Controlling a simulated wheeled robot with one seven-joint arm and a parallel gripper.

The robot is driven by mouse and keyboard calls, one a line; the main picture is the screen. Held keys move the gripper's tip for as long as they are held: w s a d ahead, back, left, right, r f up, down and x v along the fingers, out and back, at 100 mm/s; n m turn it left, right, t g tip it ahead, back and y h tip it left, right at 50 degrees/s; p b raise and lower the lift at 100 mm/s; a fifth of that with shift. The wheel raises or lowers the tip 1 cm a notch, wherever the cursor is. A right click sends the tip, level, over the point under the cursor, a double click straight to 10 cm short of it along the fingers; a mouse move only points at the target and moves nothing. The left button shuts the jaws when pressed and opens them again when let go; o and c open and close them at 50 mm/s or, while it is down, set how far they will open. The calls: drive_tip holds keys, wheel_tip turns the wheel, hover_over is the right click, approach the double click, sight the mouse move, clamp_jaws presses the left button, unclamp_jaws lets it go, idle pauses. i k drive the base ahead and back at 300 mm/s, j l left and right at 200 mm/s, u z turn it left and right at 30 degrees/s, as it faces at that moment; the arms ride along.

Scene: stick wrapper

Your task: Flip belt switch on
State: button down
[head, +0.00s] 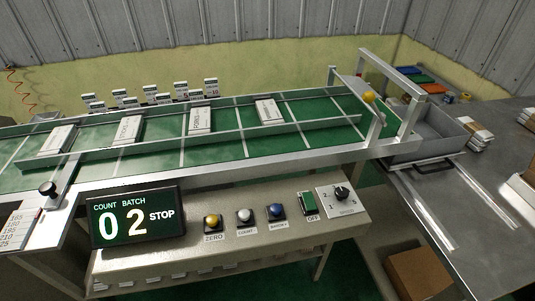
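The belt switch (308,203) is a green rocker in a dark frame on the front panel, with an "OFF" label below it. It sits between the blue button (276,211) and a black rotary knob (342,193). The display (136,216) reads COUNT 0, BATCH 2 and STOP. The green belt (230,148) carries several white stick packs (200,120) lying in separate lanes. My gripper is not in view.
A yellow button (212,221) and a white button (245,216) sit left of the blue one. A grey tray (430,138) stands at the belt's right end. The space in front of the panel is clear.

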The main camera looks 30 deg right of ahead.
sight(309, 203)
drive_tip(key=k+l+u, duration=0.1)
drive_tip(key=u, duration=0.25)
drive_tip(key=k+u, duration=0.55)
drive_tip(key=u, duration=0.15)
